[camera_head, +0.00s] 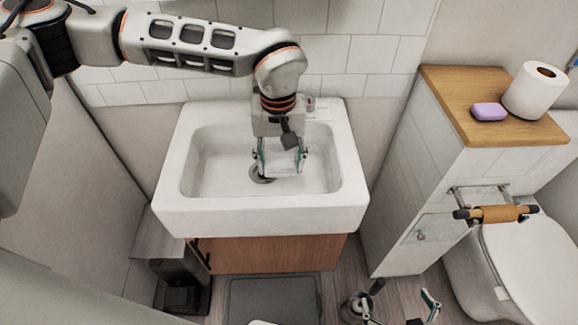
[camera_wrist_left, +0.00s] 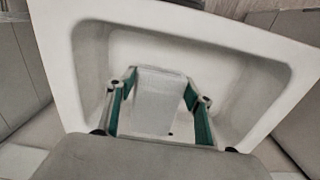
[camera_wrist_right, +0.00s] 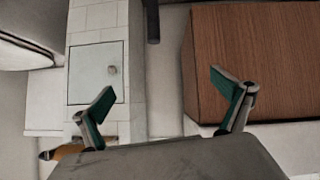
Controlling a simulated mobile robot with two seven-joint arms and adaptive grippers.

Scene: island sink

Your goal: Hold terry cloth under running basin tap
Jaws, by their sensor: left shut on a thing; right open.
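The white terry cloth (camera_head: 285,168) hangs in the white sink basin (camera_head: 215,165), above the drain. My left gripper (camera_head: 279,156) is shut on the cloth inside the basin. In the left wrist view the cloth (camera_wrist_left: 155,100) shows as a pale folded sheet between the two green-lined fingers (camera_wrist_left: 160,85). The basin tap (camera_head: 310,103) is mostly hidden behind my left wrist; only a small part with a red mark shows. I cannot see whether water runs. My right gripper (camera_head: 396,306) is open and empty, low in front of the sink; it also shows in the right wrist view (camera_wrist_right: 165,88).
A wood-topped white cabinet (camera_head: 440,95) stands to the right with a purple soap (camera_head: 488,112) and a toilet roll (camera_head: 538,90). A toilet (camera_head: 520,260) is at the lower right. A brown-fronted vanity (camera_head: 270,255) is under the sink, with a grey mat (camera_head: 270,300) before it.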

